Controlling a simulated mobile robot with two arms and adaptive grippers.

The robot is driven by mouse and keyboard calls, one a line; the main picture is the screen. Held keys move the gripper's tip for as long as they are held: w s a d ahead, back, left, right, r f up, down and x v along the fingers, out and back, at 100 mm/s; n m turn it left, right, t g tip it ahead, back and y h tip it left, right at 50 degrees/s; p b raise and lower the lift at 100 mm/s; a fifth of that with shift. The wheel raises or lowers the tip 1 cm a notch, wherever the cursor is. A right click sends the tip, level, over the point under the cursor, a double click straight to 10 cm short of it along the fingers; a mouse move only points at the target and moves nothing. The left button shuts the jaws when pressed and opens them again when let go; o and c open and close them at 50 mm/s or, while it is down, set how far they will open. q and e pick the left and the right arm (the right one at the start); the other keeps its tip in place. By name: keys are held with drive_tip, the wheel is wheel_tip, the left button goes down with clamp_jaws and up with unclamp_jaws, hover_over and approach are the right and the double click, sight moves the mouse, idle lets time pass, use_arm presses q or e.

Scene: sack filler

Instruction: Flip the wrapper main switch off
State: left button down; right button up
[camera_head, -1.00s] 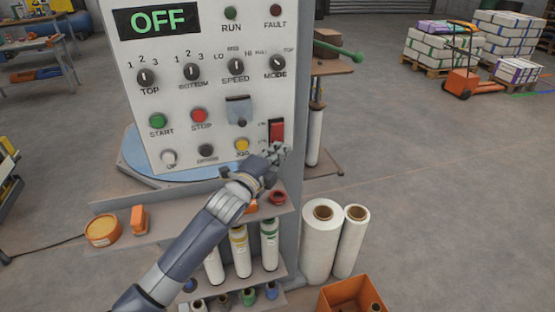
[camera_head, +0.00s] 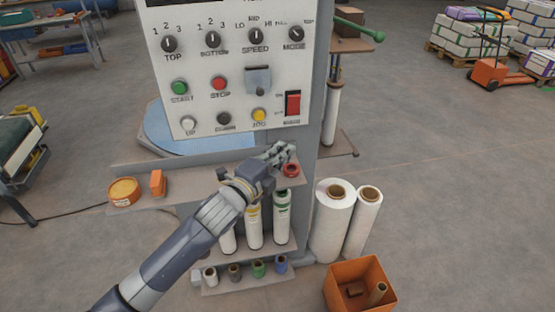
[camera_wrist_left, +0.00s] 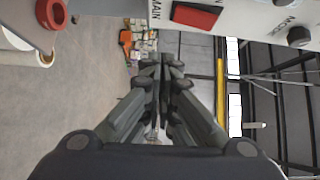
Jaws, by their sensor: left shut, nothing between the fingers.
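The wrapper main switch is a red rocker (camera_head: 293,103) in a dark frame at the lower right of the white control panel (camera_head: 205,75). It also shows as a red block (camera_wrist_left: 196,17) at the top of the left wrist view, by the word MAIN. My left gripper (camera_head: 283,151) is shut and empty. It is below the panel's lower edge, under the switch and apart from it. In the left wrist view its fingers (camera_wrist_left: 162,65) are together with nothing between them. The display at the panel's top is cut off. My right gripper is not in view.
A shelf (camera_head: 205,180) under the panel holds an orange tape roll (camera_head: 124,190) and a red ring (camera_head: 291,170), close to my gripper. White film rolls (camera_head: 331,220) and an orange bin (camera_head: 358,285) stand at the right. Open floor lies farther right.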

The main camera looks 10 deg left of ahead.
use_arm(q)
drive_tip(key=shift+v, duration=1)
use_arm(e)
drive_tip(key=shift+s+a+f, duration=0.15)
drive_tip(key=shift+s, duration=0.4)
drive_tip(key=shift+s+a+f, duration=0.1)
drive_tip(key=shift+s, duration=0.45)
use_arm(q)
drive_tip(key=shift+w+f, duration=0.1)
drive_tip(key=shift+f, duration=0.15)
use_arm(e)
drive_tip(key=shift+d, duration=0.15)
